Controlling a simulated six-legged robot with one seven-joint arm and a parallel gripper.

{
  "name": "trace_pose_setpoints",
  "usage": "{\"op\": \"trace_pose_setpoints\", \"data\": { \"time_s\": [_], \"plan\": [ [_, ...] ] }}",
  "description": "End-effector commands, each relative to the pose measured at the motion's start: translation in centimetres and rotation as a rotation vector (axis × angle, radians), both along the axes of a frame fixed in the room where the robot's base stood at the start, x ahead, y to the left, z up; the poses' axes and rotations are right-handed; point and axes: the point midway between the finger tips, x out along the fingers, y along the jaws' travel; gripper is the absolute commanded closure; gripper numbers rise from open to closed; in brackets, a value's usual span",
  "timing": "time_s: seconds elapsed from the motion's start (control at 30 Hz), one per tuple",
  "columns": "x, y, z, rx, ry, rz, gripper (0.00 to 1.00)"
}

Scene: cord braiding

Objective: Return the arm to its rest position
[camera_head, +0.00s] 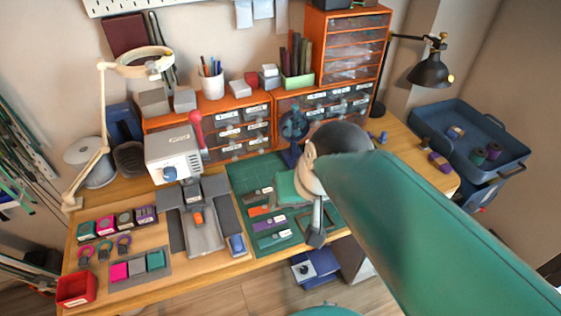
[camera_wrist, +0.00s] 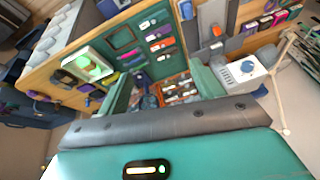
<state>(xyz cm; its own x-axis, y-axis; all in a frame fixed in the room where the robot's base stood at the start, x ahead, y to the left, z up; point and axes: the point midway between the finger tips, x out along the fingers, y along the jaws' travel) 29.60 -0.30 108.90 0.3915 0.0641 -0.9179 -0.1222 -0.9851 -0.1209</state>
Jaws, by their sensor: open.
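My arm is a large green link that comes in from the lower right of the head view, over the right part of the workbench (camera_head: 237,268). Its dark rounded joint is above the green cutting mat (camera_head: 242,178). My gripper (camera_wrist: 163,88) shows in the wrist view as two green fingers spread apart. I see nothing held between them; the cluttered bench lies beyond. In the head view the arm hides part of the mat and the bench, and the fingers are hard to make out.
A white machine (camera_head: 173,154) stands left of the mat, with a cream lamp (camera_head: 103,125) farther left. A small blue fan (camera_head: 293,128) and orange drawers (camera_head: 345,48) are behind the mat. A blue tray (camera_head: 470,135) and black lamp (camera_head: 430,72) are at the right.

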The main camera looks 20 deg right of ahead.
Motion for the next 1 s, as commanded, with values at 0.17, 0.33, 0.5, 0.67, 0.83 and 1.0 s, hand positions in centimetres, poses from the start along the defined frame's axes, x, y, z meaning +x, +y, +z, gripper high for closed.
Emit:
{"op": "trace_pose_setpoints", "data": {
  "time_s": [0.17, 0.33, 0.5, 0.67, 0.83, 1.0],
  "plan": [
    [-0.9, 0.3, 2.0, -0.118, -0.090, 0.111, 0.33],
    [-0.9, 0.3, 2.1, -0.130, -0.096, 0.120, 0.33],
    [-0.9, 0.3, 2.1, -0.129, -0.095, 0.118, 0.33],
    [-0.9, 0.3, 2.1, -0.129, -0.095, 0.118, 0.33],
    [-0.9, 0.3, 2.1, -0.129, -0.095, 0.118, 0.33],
    [-0.9, 0.3, 2.1, -0.129, -0.095, 0.118, 0.33]
  ]
}}
